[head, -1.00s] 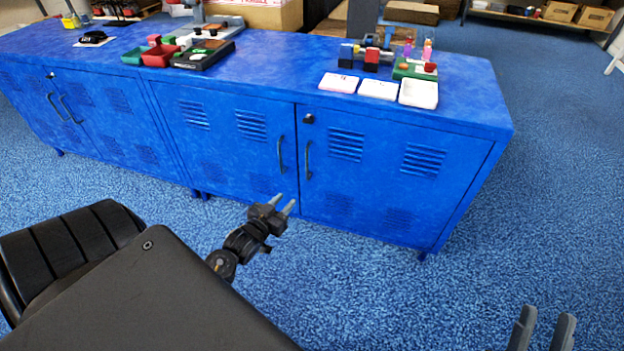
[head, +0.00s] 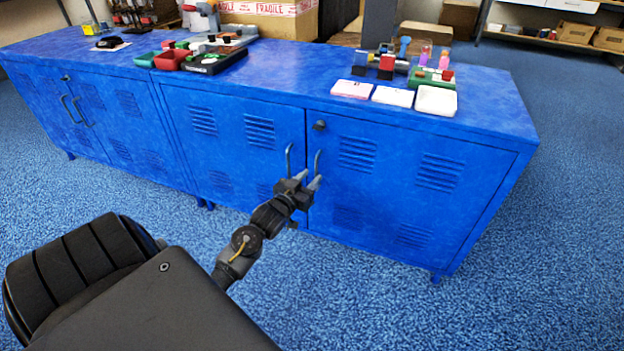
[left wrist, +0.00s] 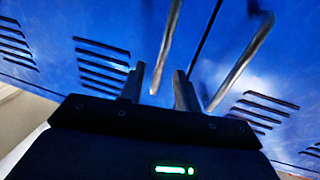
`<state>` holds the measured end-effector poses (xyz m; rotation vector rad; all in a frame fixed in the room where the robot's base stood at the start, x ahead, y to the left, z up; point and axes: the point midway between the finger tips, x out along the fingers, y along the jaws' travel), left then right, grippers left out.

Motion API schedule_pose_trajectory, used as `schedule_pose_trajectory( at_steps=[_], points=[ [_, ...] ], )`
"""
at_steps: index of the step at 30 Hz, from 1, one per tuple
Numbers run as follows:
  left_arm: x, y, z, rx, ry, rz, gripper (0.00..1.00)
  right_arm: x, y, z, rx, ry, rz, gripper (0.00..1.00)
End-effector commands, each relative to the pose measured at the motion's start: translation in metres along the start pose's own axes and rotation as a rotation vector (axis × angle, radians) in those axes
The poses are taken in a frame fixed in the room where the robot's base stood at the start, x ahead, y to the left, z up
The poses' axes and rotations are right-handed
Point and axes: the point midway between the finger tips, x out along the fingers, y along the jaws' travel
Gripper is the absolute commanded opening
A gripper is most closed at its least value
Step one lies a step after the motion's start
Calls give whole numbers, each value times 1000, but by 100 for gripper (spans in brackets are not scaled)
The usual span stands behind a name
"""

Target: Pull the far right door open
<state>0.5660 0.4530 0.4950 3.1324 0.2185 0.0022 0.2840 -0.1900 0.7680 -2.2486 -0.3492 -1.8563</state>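The far right door (head: 385,200) is a shut blue metal door with vent slots and a dark upright handle (head: 317,162) at its left edge. My left gripper (head: 308,179) is in front of the lower part of this handle, fingers apart and empty. In the left wrist view the two fingertips (left wrist: 160,84) point at the cabinet front. The far right door's handle (left wrist: 240,62) is right of both fingers there. The neighbouring door's handle (left wrist: 167,48) lines up with the gap between them; whether it is touched, I cannot tell. My right gripper is out of view.
The neighbouring door (head: 232,150) is shut, with its own handle (head: 289,160) close by. A lock knob (head: 319,125) sits above the far right handle. White trays (head: 436,101) and small parts stand on the cabinet top. The blue carpet (head: 380,310) in front is clear.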

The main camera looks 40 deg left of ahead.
Motion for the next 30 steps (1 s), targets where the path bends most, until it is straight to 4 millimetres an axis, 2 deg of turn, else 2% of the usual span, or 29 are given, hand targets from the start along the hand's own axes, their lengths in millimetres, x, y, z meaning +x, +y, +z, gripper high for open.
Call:
schedule_pose_trajectory(
  at_steps=[6,14,15,22,30],
  points=[
    [17,0,1,1,-1,0,33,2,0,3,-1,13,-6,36],
    [18,0,0,0,-2,0,33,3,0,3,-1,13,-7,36],
    [18,0,0,0,-2,0,31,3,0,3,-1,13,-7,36],
    [18,0,0,0,-1,0,1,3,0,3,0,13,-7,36],
    [18,0,0,0,-1,0,0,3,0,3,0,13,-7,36]
  ],
)
